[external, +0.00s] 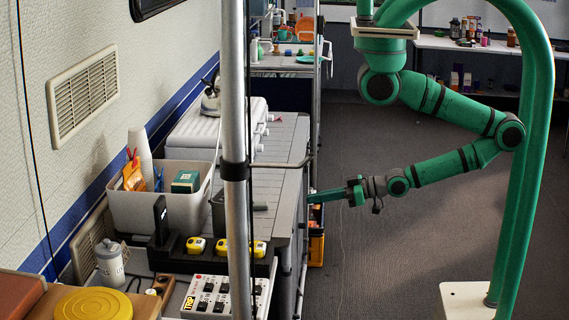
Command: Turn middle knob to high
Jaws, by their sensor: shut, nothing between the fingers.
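A white appliance (212,128), which looks like a camp stove, sits on the grey slatted counter (285,150). Small knob-like shapes (265,132) show along its right side. My gripper (314,196) is shut and empty. It reaches in from the right, close to the right edge of the counter and apart from the white appliance. The picture does not clearly show whether the fingertips touch the counter edge.
A metal pole (235,200) stands in front of the counter and hides part of it. A grey bin (183,207) with cups and boxes, yellow tools (195,245) and a power strip (208,296) are nearer. Open floor (400,230) lies to the right.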

